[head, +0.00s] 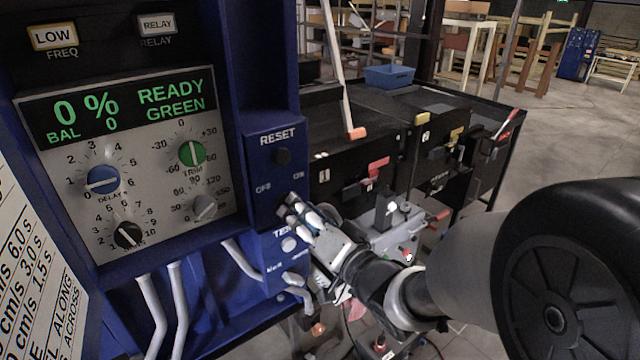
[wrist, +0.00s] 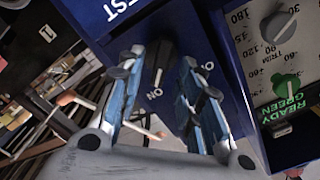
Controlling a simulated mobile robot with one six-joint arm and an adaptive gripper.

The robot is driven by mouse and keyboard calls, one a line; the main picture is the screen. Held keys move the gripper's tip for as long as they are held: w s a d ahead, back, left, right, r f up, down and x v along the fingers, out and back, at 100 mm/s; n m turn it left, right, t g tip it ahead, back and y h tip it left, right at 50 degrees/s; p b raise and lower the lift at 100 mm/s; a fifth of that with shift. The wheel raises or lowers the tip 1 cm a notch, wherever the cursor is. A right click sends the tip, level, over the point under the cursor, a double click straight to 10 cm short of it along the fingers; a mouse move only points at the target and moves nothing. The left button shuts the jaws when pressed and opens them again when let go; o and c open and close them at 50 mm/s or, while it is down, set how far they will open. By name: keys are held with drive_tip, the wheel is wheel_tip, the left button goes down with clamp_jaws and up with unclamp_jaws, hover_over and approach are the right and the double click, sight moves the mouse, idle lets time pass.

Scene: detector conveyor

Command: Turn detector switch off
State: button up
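The detector switch is a black rotary knob (wrist: 160,62) on the blue side panel (head: 262,165), with OFF and ON labels. In the wrist view its pale pointer mark appears to face the ON label. In the head view my gripper (head: 290,208) is at the panel and hides most of the knob. In the wrist view my gripper (wrist: 163,85) has its two blue-grey fingers apart, one on each side of the knob. Gaps show between the fingers and the knob, though contact at the tips is hard to tell.
The detector display (head: 125,108) reads READY GREEN. Black conveyor units with levers and a blue bin (head: 389,76) stand to the right.

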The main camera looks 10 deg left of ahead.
sight(288, 206)
drive_tip(key=shift+x, duration=1.45)
clamp_jaws()
